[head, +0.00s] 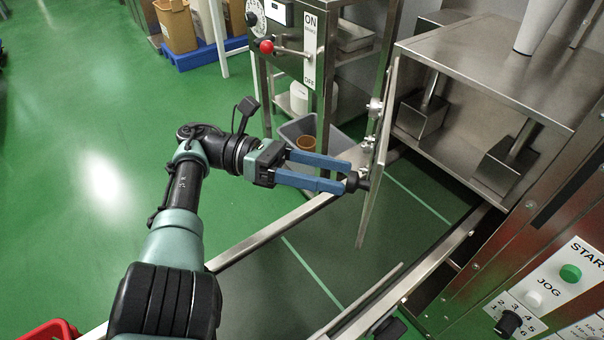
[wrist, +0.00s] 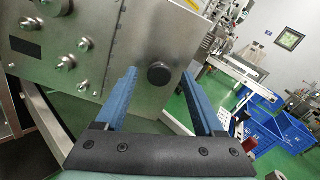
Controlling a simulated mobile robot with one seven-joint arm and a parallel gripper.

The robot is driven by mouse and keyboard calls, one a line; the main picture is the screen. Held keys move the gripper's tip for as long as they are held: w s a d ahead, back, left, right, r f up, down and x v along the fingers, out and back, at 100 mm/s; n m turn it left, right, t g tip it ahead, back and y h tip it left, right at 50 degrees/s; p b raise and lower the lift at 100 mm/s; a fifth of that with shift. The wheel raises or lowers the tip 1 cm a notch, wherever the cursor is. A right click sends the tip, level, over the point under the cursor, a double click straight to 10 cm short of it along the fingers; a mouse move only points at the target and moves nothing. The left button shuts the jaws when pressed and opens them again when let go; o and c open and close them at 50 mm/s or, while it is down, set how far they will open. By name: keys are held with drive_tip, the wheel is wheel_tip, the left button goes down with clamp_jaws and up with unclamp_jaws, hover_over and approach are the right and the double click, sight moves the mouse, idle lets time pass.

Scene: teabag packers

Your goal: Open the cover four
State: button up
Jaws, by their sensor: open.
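A steel cover (head: 378,150) stands swung out from a steel cabinet, seen nearly edge-on in the head view. It has a round black knob (head: 354,182) on its face, and the knob shows clearly in the wrist view (wrist: 158,73). My gripper (head: 346,176) is open, with its two blue fingers on either side of the knob. In the wrist view the knob appears between the fingertips, with space at both sides. I cannot tell whether either finger touches it. No number shows on the cover.
The steel cabinet (head: 505,62) stands open at the right, with chutes inside. A control panel (head: 555,290) with START and JOG buttons is at lower right. A grey bin (head: 318,140) sits behind my gripper. Green floor (head: 90,110) is clear at left.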

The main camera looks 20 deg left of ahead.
drive_tip(key=a+b, duration=0.4)
drive_tip(key=b, duration=0.6)
drive_tip(key=shift+s+a+f, duration=0.1)
drive_tip(key=shift+a, duration=0.1)
drive_tip(key=shift+c, duration=0.2)
